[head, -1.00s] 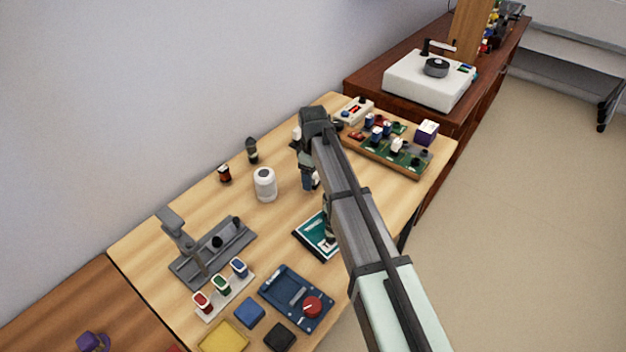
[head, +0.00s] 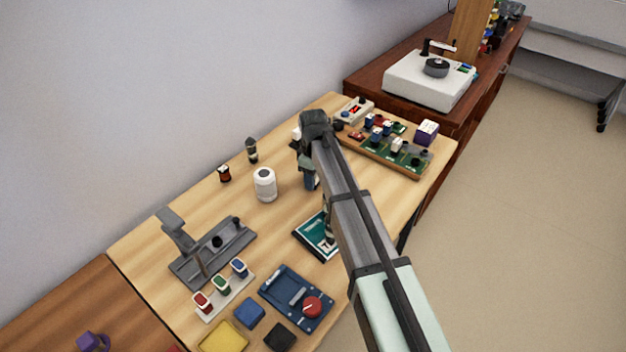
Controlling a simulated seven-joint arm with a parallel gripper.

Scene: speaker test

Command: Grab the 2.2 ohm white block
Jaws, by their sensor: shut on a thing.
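My gripper (head: 309,176) points down over the middle of the wooden table, left of the component board. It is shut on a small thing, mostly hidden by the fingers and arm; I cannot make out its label. Small white-topped blocks stand on the board: one white block (head: 397,145) at the front, and white and blue blocks (head: 387,128) and (head: 376,133) behind it. Their markings are too small to read, so I cannot tell which is 2.2 ohm.
The green component board (head: 425,174) has a wooden rim. A purple and white box (head: 427,132) stands at its right. A white cylinder (head: 265,184) stands left of my gripper. A teal panel (head: 314,236) lies in front, partly behind my arm. Bare wood lies between.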

